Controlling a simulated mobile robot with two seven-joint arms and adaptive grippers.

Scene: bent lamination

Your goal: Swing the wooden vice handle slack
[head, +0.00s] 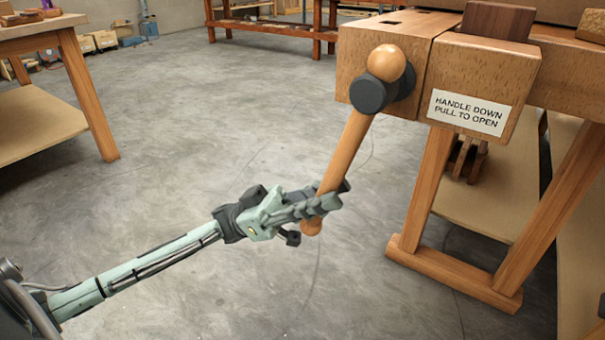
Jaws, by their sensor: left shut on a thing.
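The wooden vice handle (347,152) is a round bar that hangs from a dark hub (369,93) on the vice. It slants down and to the left, with a wooden ball (386,63) at its top end and a rounded knob (312,226) at its lower end. The wooden vice jaw (483,82) bears a white label reading "HANDLE DOWN PULL TO OPEN". My left gripper (325,198) is shut on the handle just above the lower knob, and its fingers hide part of the bar. My right gripper is not in view.
The bench leg (427,190) and its floor rail (455,280) stand right of the handle. A low shelf (487,205) lies behind them. Another wooden table (90,95) stands at the far left. The concrete floor (220,110) between is clear.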

